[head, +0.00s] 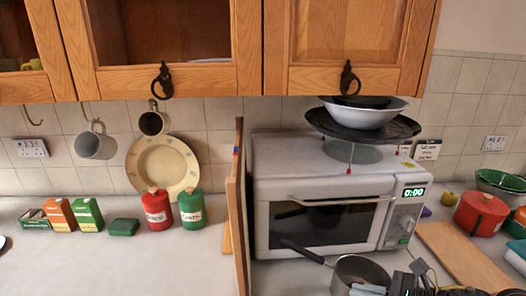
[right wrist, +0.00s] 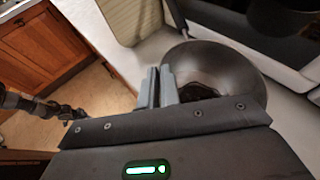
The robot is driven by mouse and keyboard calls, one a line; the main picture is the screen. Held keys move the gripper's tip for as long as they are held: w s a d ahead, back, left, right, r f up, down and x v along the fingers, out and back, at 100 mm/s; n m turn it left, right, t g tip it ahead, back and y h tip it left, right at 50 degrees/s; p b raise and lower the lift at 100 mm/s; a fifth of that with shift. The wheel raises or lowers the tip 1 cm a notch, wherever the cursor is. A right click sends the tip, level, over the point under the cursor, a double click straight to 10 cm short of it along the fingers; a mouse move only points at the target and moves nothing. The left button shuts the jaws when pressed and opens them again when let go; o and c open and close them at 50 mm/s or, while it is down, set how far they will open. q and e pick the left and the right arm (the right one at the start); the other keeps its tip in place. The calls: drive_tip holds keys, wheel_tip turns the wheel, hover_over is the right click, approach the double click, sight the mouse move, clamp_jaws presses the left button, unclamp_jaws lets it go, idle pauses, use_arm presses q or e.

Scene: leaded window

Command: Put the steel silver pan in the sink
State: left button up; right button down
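The steel silver pan (head: 362,271) is at the bottom of the head view, in front of the microwave, with its dark handle (head: 306,252) pointing up and left. In the right wrist view the round pan (right wrist: 222,62) is just past my fingers. My right gripper (right wrist: 159,88) has its two grey fingers close together at the pan's left rim, with the rim seemingly pinched between them. In the head view its dark body is at the lower right, by the pan's near side. A dark jointed piece (right wrist: 42,105), seemingly my left arm, shows at the left. No sink is in view.
The white microwave (head: 330,205) stands behind the pan, with a dark plate and white bowl (head: 365,113) above it. A wooden panel (head: 238,210) rises left of it. Canisters (head: 158,210) and boxes (head: 88,215) line the left counter's back; its front is clear. A cutting board (head: 465,258) lies right.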

drive_tip(key=shift+s+d+f, duration=0.1)
drive_tip(key=shift+s+f, duration=0.15)
drive_tip(key=shift+f, duration=0.15)
drive_tip(key=shift+w+r, duration=0.15)
drive_tip(key=shift+r, duration=0.1)
drive_tip(key=shift+w+r, duration=0.15)
drive_tip(key=shift+r, duration=0.1)
drive_tip(key=shift+a, duration=0.2)
drive_tip(key=shift+d+f, duration=0.1)
idle(0.5)
